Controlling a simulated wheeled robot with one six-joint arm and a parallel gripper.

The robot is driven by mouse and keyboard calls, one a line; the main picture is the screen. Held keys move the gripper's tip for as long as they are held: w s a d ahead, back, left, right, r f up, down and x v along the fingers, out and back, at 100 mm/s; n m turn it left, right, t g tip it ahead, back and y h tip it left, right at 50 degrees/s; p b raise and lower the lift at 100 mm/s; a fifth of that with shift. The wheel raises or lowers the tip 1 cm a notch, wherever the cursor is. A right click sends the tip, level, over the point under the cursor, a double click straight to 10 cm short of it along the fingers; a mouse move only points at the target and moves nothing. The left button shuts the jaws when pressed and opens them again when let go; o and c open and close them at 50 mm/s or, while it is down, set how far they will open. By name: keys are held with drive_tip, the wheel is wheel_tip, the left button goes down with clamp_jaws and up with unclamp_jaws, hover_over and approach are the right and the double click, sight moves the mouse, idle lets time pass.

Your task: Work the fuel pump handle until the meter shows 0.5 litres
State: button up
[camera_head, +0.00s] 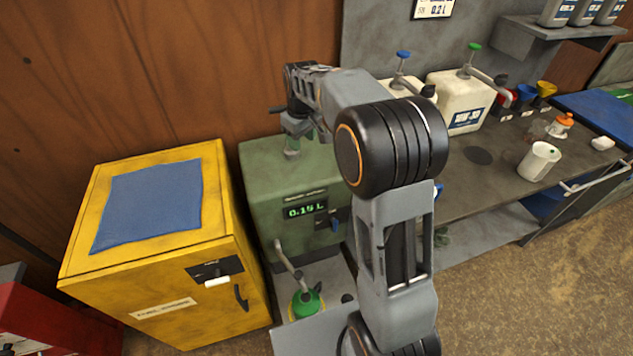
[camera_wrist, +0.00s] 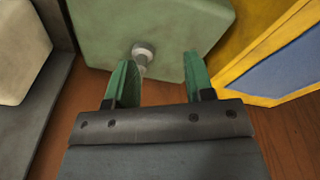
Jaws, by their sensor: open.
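The green fuel pump (camera_head: 345,180) is a box between the yellow cabinet and the bench. Its meter (camera_head: 305,211) reads 0.15 L in green digits. My gripper (camera_head: 292,146) is over the pump top, partly hidden by my wrist. In the wrist view my gripper (camera_wrist: 161,68) is open, its two green fingers pointing at the pump top (camera_wrist: 100,30). A pale collar and short rod (camera_wrist: 143,52) stand on the pump top, nearer the left finger, with a gap to the right one. The handle's grip is not clearly visible, and I cannot tell whether a finger touches it.
A yellow cabinet (camera_head: 250,300) with a blue cloth (camera_head: 150,205) stands close on the left. A green can with a spout (camera_head: 306,303) sits below the pump. White canisters (camera_head: 460,100) and a white jug (camera_head: 539,161) stand on the bench to the right. A wooden wall is behind.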

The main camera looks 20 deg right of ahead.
drive_tip(key=s+f+m+b, duration=0.1)
drive_tip(key=s+b, duration=0.3)
drive_tip(key=s, duration=0.8)
drive_tip(key=shift+s+f+t+b, duration=0.3)
drive_tip(key=shift+f+b, duration=0.05)
drive_tip(key=shift+f, duration=0.35)
drive_tip(key=shift+a, duration=0.1)
